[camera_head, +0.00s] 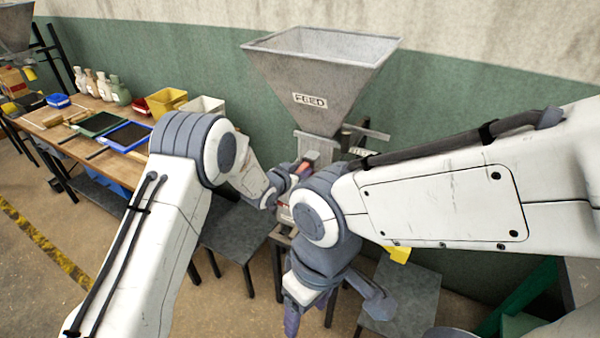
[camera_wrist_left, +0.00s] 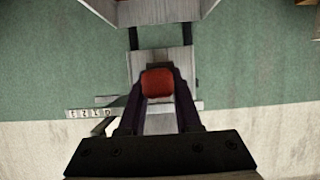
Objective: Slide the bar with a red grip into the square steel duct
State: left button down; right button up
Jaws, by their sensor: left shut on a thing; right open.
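My left gripper (camera_head: 305,167) is shut on the red grip of the bar (camera_head: 312,155), in front of the grey metal throat below the hopper. In the left wrist view the red grip (camera_wrist_left: 158,82) sits between the two dark fingers of my left gripper (camera_wrist_left: 158,90). The grip hides the rest of the bar, so I cannot tell whether its end is inside the duct. The square steel duct seems to be the grey steel piece (camera_head: 322,147) under the hopper; it also shows behind the grip in the left wrist view (camera_wrist_left: 160,58). My right gripper (camera_head: 292,318) is open, low and pointing down.
A grey hopper (camera_head: 318,75) marked FEED stands against the green wall. A wooden bench (camera_head: 75,150) at left holds trays, bottles and bins. Grey low stands (camera_head: 235,235) are below my arms. My right forearm crosses close to the machine's right side.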

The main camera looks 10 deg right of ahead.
pick_arm(q)
jog(key=shift+w+d, duration=0.2)
jog(key=shift+w, duration=0.05)
jog(key=c, duration=0.6)
grip_release()
jog(key=shift+r, duration=0.1)
jog(key=shift+o, duration=0.4)
jog(key=shift+s+a+f, duration=0.1)
jog(key=shift+f, duration=0.1)
jog(key=shift+s+a+r+b, duration=0.25)
jog(key=shift+s+a+b, duration=0.05)
jog(key=shift+s+b, duration=0.1)
jog(key=s+a+r+g+y+b, duration=0.1)
jog(key=s+a, duration=0.4)
jog(key=s, duration=1)
jog(key=s+a+r+g+y+b, duration=0.1)
jog(key=s+a+r+g+y, duration=0.2)
jog(key=s, duration=1.2)
jog(key=s+a+r+g+y, duration=0.3)
jog(key=s+a+g, duration=0.3)
jog(key=s, duration=0.9)
jog(key=shift+s+a+g+b, duration=0.35)
jog(key=shift+s+g+b, duration=0.05)
jog(key=shift+g, duration=0.1)
